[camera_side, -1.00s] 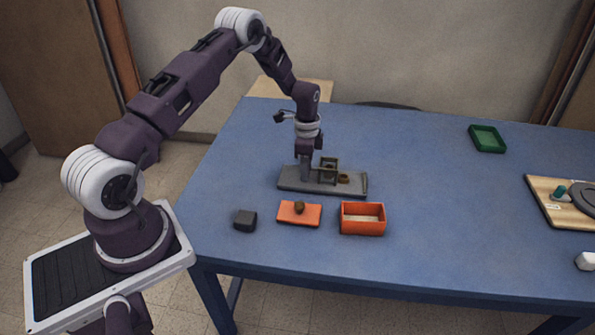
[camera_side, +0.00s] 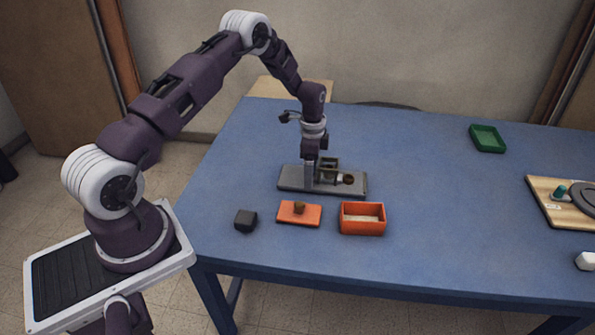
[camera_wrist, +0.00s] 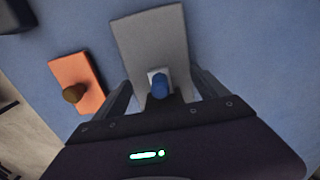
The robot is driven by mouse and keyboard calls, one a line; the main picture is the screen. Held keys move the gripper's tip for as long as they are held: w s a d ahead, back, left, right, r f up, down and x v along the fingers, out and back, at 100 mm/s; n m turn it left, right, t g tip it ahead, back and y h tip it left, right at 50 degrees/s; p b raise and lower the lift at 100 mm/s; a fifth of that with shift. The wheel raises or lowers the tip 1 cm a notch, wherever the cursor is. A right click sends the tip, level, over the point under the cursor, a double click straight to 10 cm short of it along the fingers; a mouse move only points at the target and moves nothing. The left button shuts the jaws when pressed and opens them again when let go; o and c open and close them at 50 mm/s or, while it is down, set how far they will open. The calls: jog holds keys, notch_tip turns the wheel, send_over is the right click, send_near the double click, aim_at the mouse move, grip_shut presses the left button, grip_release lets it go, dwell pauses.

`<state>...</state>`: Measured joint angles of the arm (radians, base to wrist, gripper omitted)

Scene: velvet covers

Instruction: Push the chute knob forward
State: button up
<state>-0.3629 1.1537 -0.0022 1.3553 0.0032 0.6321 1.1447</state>
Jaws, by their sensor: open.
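The chute is a grey flat base (camera_side: 290,182) with a small olive frame (camera_side: 328,164) on it, mid-table in the side view. A dark brown round piece (camera_side: 348,180) sits at the frame's right. In the wrist view a blue knob (camera_wrist: 159,86) on a pale block stands on the grey base (camera_wrist: 150,40). My gripper (camera_side: 309,187) is low over the base, just left of the frame. In the wrist view my gripper (camera_wrist: 162,88) is open, its fingers on either side of the blue knob. Whether they touch it I cannot tell. The knob is hidden in the side view.
In front of the chute are a dark block (camera_side: 245,220), an orange lid (camera_side: 290,218) with a brown knob and an orange box (camera_side: 362,228). A green tray (camera_side: 487,138) is at back right, a wooden board (camera_side: 545,192) at far right. Blue table between is clear.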

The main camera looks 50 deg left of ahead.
jog(key=shift+r, duration=3.5)
jog(key=s+d+r+n+t, duration=0.1)
jog(key=s+d+r, duration=0.3)
jog(key=r, duration=0.4)
jog(key=s+d+r+n+t, duration=0.1)
jog(key=s+d+r+n, duration=0.15)
jog(key=r, duration=0.55)
jog(key=s+d+r+n+t, duration=0.1)
jog(key=s+d+r, duration=0.35)
jog(key=r, duration=0.35)
jog(key=s+d+r+n+t, duration=0.1)
jog(key=s+d+n, duration=0.1)
jog(key=s, duration=0.8)
jog(key=s+d+r+n+t, duration=0.1)
jog(key=s+d, duration=0.3)
jog(key=s, duration=0.7)
jog(key=shift+s+d+r+n+t, duration=0.15)
jog(key=shift+d+r+n+t, duration=0.15)
jog(key=shift+r+n, duration=0.45)
